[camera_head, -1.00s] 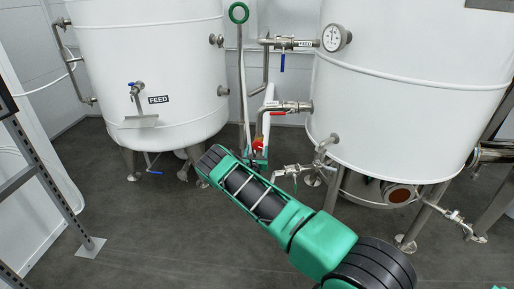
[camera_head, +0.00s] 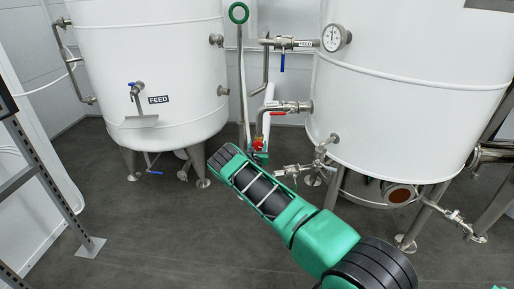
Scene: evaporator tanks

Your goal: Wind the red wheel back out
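The red wheel (camera_head: 258,145) shows as a small red patch below the pipe between the two white tanks. Its lower part and rim are largely hidden. My arm reaches in from the lower right, and its dark wrist end lies left of the wheel. A small green part that looks like my gripper (camera_head: 261,156) shows right at the wheel's lower side. It seems to be at or touching the wheel, but the fingers are too small and covered to tell whether they are shut on it.
The left tank (camera_head: 150,70) and right tank (camera_head: 410,90) stand close on both sides. A pipe with a red-handled valve (camera_head: 285,107) runs just above the wheel. A lower valve (camera_head: 290,171) sits right of my forearm. A grey frame (camera_head: 45,180) stands at left; the floor in front is clear.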

